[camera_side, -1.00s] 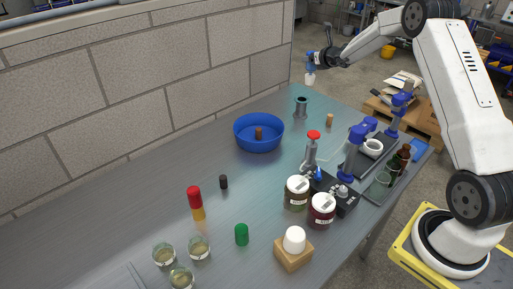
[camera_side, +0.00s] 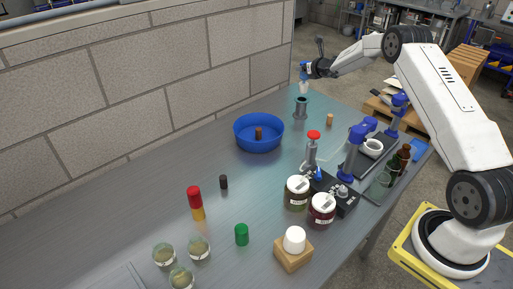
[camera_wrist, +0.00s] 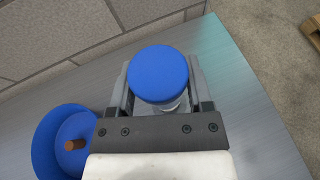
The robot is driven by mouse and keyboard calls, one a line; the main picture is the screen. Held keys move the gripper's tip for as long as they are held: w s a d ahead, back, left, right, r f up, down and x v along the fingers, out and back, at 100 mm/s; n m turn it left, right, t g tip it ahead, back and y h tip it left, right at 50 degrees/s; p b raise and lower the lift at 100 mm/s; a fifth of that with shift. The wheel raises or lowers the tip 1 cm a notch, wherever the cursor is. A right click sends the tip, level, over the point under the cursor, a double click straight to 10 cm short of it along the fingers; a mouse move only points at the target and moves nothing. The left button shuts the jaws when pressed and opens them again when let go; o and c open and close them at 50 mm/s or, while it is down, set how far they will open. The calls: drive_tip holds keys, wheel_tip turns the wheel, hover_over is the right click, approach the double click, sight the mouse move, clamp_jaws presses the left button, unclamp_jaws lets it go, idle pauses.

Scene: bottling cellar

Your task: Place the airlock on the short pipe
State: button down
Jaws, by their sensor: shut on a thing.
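The airlock has a round blue cap and a pale, clear lower part (camera_side: 304,88). My gripper (camera_side: 304,75) is shut on it and holds it upright in the air at the far end of the bench. In the wrist view the blue cap (camera_wrist: 158,74) sits between my two fingers and hides most of the airlock's body. The short pipe (camera_side: 301,109) is a grey flanged piece standing on the bench, just below the airlock in the side view. A small gap shows between them. I cannot make out the pipe in the wrist view.
A blue basin (camera_side: 259,133) with a brown cork-like piece (camera_side: 258,134) inside stands nearer. A small tan cork (camera_side: 329,120) stands right of the pipe. A red-topped bottle (camera_side: 312,150), jars and blue-headed devices (camera_side: 352,155) stand along the right side. The block wall runs behind.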

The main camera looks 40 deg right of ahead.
sight(304, 80)
drive_tip(key=shift+f, duration=1.55)
drive_tip(key=shift+f, duration=0.2)
unclamp_jaws()
drive_tip(key=shift+r, duration=0.1)
drive_tip(key=shift+r, duration=0.1)
drive_tip(key=shift+v, duration=0.95)
drive_tip(key=v, duration=1)
